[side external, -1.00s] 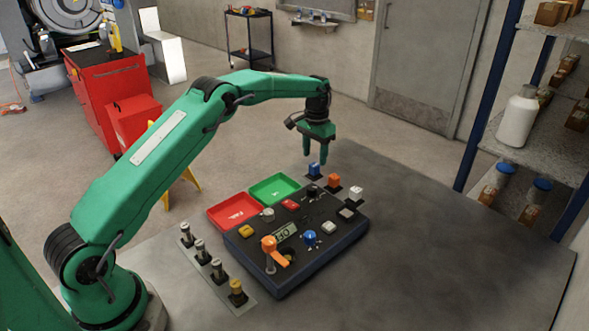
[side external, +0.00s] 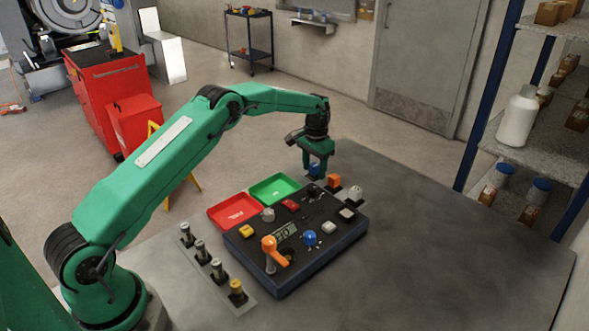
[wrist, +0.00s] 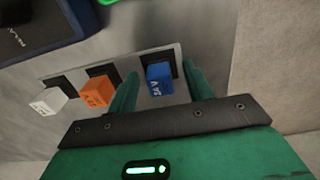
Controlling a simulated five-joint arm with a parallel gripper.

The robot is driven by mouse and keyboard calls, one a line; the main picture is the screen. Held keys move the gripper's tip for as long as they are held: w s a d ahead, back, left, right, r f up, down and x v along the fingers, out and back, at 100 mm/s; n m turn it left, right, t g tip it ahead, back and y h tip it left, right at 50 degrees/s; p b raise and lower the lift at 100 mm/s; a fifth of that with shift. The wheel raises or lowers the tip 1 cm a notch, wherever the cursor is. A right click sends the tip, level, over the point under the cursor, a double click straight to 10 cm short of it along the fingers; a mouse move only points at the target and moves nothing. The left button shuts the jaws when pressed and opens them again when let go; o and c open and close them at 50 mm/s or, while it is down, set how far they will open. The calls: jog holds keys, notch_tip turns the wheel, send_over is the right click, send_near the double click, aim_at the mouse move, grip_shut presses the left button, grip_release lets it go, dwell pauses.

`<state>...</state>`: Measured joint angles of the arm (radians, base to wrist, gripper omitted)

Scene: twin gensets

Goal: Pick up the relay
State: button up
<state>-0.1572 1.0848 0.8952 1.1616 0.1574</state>
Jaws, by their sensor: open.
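Three relay-like blocks stand in a row of dark sockets: a blue one marked "24V" (wrist: 158,80), an orange one (wrist: 97,92) and a white one (wrist: 48,101). The blue one also shows in the side view (side external: 314,168), partly hidden by my fingers. My gripper (wrist: 163,82) is open, with one finger on each side of the blue block. Gaps show between the fingers and the block in the wrist view. In the side view my gripper (side external: 316,174) points down at the far end of the row.
A dark panel (side external: 335,245) with buttons, a display and an orange lever stands close to the row. A red tray (side external: 225,217) and a green tray (side external: 268,195) lie behind it. Several cylindrical parts stand at its left. The table's right side is clear.

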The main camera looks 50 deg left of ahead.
aim_at(316, 166)
jog(key=shift+c, duration=0.4)
jog(key=c, duration=1)
jog(key=shift+r, duration=0.15)
jog(key=shift+r, duration=0.8)
jog(key=r, duration=0.2)
jog(key=shift+s+d+r, duration=0.1)
jog(key=shift+d+r, duration=0.25)
jog(key=shift+r, duration=0.05)
jog(key=s+d+r, duration=0.4)
jog(key=d+r, duration=0.2)
jog(key=d, duration=0.4)
jog(key=shift+r, duration=0.2)
jog(key=shift+s+d, duration=0.1)
